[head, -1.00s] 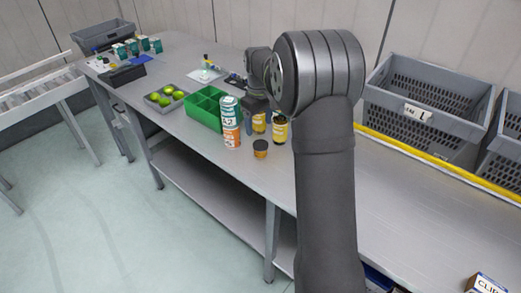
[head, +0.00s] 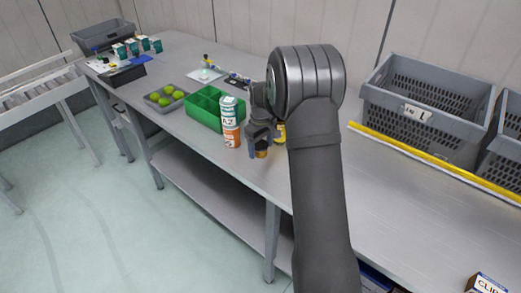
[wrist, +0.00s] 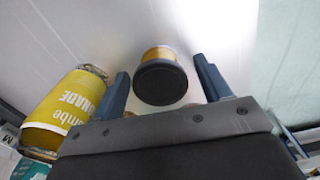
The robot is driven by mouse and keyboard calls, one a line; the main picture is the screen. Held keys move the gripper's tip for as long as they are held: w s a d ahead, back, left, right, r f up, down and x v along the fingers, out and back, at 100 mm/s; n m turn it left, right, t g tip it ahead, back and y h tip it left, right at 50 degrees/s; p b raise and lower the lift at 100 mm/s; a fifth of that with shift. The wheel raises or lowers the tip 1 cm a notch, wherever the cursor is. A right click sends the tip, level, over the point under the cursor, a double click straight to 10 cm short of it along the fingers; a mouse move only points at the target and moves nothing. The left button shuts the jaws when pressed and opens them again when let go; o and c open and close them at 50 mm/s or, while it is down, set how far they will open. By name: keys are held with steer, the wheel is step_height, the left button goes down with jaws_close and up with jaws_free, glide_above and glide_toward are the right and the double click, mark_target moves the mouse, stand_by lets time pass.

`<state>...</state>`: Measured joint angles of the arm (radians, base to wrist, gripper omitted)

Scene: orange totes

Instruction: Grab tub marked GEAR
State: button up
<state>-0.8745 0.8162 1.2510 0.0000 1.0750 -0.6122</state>
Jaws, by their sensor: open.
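A small amber tub with a dark lid (head: 261,154) stands on the bench near its front edge, mostly hidden by my gripper in the head view. In the wrist view the tub (wrist: 160,80) shows its dark round end, with an amber band behind it. No GEAR marking is legible. My gripper (head: 259,147) is just above and around the tub. In the wrist view its two blue fingers stand apart, one on each side of the tub, with gaps showing.
A yellow-labelled bottle (wrist: 62,112) is close left in the wrist view; it is partly hidden behind my arm in the head view (head: 281,132). A white-and-orange stack (head: 230,122) stands just left of my gripper. A green divided tray (head: 207,110) is behind; a grey crate (head: 420,125) stands right.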

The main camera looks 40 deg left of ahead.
steer(key=c, duration=1)
steer(key=shift+o, duration=0.2)
steer(key=shift+r, duration=0.1)
